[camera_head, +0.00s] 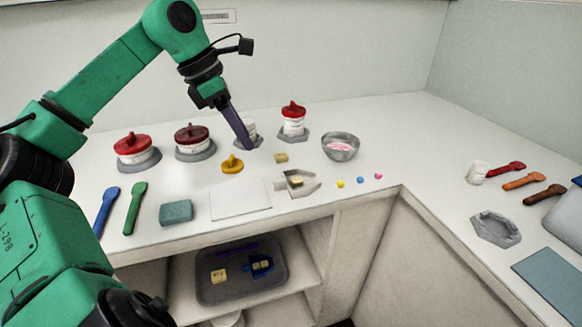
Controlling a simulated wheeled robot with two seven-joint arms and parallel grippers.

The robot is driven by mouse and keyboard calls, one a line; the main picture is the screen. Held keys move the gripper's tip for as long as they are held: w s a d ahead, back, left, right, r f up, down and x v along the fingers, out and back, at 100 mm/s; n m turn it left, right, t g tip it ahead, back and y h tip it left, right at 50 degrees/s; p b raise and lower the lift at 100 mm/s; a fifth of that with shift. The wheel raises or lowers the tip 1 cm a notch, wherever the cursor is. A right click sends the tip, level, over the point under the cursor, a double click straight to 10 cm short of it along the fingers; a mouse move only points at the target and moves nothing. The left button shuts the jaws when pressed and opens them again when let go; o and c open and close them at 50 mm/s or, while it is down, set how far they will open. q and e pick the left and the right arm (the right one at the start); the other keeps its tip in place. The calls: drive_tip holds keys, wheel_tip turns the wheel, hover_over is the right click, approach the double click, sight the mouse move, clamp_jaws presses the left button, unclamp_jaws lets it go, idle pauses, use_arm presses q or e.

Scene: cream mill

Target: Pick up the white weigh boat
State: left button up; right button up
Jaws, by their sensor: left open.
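A pale, boat-shaped dish (309,187), which looks like the white weigh boat, sits near the front edge of the back counter. A small yellowish block (296,181) lies in it. My left gripper (246,146) points down over the counter, behind and to the left of the dish and well apart from it. Its dark purple fingers look empty and cover part of a white jar (253,127). They overlap in this view, so the gap between them is hard to see. My right gripper is not in view.
A metal bowl (340,147) and red-lidded jars (293,121) stand behind the dish. A white sheet (238,203) lies left of it; small coloured balls (360,180) lie right. A grey angular dish (495,229) is on the right counter. A tray (212,292) sits on the shelf below.

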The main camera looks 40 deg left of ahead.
use_arm(q)
drive_tip(key=f, duration=0.2)
approach(273, 191)
drive_tip(key=x, duration=0.2)
drive_tip(key=p+x, duration=0.1)
drive_tip(key=x, duration=0.1)
drive_tip(key=w+d+x, duration=0.1)
drive_tip(key=x, duration=0.1)
drive_tip(key=shift+r+p, duration=0.15)
drive_tip(key=shift+p, duration=0.2)
drive_tip(key=shift+f, duration=0.3)
clamp_jaws()
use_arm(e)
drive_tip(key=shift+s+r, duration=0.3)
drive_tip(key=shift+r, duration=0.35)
